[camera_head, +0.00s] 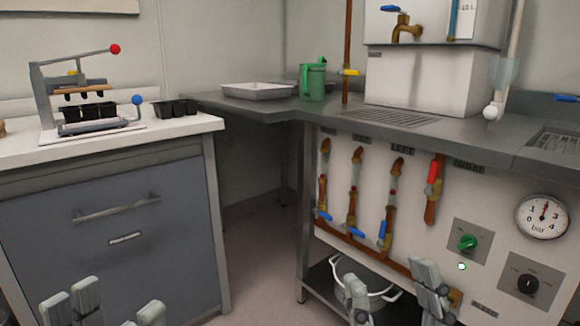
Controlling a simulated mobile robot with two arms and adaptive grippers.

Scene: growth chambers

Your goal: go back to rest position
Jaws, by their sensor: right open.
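My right gripper (394,292) is at the bottom edge, right of centre, in front of the lower panel of the right bench. Its two grey fingers stand apart with nothing between them. My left gripper (116,304) is at the bottom left, in front of the grey drawer cabinet (110,235). Only its fingertips show; they stand apart with no object visible between them. The rest of both arms is out of view.
A lever press (75,90) and black pots (175,107) stand on the left counter. A tray (257,91) and green watering can (313,82) sit on the grey bench. Valves, a gauge (543,217) and knobs line its front. A white pot (380,292) is on the low shelf.

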